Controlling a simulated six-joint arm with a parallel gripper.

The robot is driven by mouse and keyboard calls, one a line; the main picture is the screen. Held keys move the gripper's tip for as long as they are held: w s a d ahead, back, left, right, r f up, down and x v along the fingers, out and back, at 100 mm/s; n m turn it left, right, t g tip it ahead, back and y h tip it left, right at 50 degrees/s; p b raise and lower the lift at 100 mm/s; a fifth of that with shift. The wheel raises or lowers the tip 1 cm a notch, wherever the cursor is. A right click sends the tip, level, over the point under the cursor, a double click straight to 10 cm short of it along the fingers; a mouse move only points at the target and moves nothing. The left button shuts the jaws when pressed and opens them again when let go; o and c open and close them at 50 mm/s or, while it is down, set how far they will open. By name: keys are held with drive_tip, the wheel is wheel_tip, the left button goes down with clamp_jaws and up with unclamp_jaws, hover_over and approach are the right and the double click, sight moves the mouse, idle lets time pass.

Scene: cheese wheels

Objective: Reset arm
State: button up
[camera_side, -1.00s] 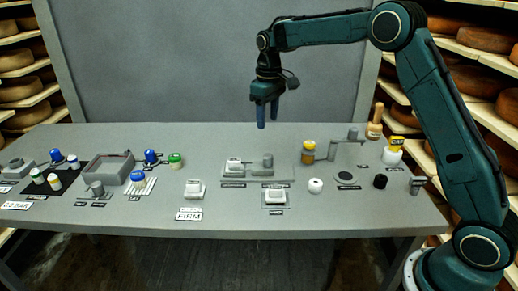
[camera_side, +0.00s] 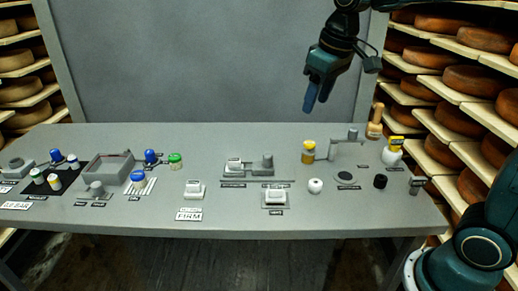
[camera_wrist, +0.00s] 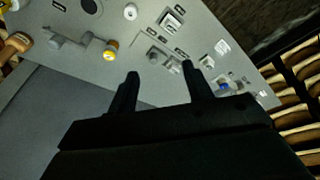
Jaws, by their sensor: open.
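My gripper (camera_side: 312,95) is in the upper right of the side view, high above the back of the table and in front of the grey back panel. Its blue-tipped fingers point down and slightly left. In the wrist view my gripper (camera_wrist: 159,70) shows two dark fingers spread apart with nothing between them. Most of my arm is outside the side view; only the wrist part at the top and the base at the lower right show.
The grey table (camera_side: 250,218) holds several small items. Shelves of cheese wheels (camera_side: 437,56) flank the table. The space around my gripper is clear.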

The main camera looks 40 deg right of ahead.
drive_tip(key=s+a+f+t, duration=0.1)
drive_tip(key=s+f, duration=0.1)
drive_tip(key=s, duration=0.7)
drive_tip(key=s+f+m+t, duration=0.1)
drive_tip(key=s+f, duration=0.1)
drive_tip(key=s, duration=0.8)
drive_tip(key=shift+a+t, duration=0.4)
idle(0.5)
